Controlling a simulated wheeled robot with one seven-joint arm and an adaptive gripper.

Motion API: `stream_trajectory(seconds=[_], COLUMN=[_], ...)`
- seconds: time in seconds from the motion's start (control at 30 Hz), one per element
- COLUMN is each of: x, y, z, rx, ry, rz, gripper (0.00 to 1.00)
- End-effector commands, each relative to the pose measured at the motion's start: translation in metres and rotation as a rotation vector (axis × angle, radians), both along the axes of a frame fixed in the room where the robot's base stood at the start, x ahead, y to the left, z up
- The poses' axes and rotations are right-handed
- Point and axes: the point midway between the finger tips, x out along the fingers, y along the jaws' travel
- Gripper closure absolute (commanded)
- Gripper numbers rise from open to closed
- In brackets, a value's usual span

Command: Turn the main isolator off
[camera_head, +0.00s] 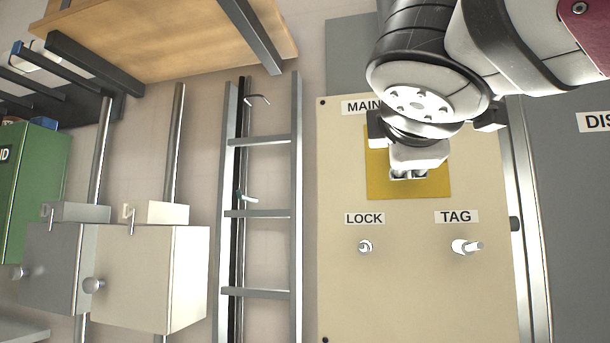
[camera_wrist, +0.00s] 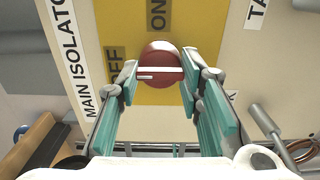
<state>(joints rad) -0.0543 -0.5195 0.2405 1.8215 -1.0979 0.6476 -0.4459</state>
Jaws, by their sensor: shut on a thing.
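The main isolator is a round red knob (camera_wrist: 161,58) with a white bar across it, on a yellow plate (camera_head: 432,187) set in a beige panel (camera_head: 420,300). In the wrist view, an OFF label (camera_wrist: 115,62) is left of the knob and an ON label (camera_wrist: 157,14) is above it. The white bar lies roughly level in that view, one end toward the OFF side. My gripper (camera_wrist: 158,80) has its teal-padded fingers on both sides of the knob, shut on it. In the head view my gripper (camera_head: 408,174) hides the knob.
Below the plate, pegs sit under the LOCK (camera_head: 365,247) and TAG (camera_head: 467,247) labels. A ladder-like rack (camera_head: 258,213) stands left of the panel. Farther left are a cream box (camera_head: 150,280) and a green cabinet (camera_head: 35,180). A grey cabinet (camera_head: 575,220) stands at the right.

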Motion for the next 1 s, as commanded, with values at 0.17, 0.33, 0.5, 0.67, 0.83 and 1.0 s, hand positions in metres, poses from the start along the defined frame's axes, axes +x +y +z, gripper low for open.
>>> stream_trajectory(seconds=[0.17, 0.33, 0.5, 0.67, 0.83, 1.0], x=[0.001, 0.0, -0.001, -0.012, -0.043, -0.076], y=[0.0, 0.0, 0.0, 0.004, 0.014, 0.024], z=[-0.001, 0.0, 0.0, 0.0, 0.001, 0.001], rx=[-0.002, 0.0, 0.0, 0.002, 0.0, -0.001], ry=[0.002, 0.001, 0.0, -0.002, -0.003, -0.003], rz=[0.0, 0.0, 0.0, 0.001, 0.002, 0.001], gripper=[0.53, 0.47, 0.47, 0.47, 0.47, 0.47])
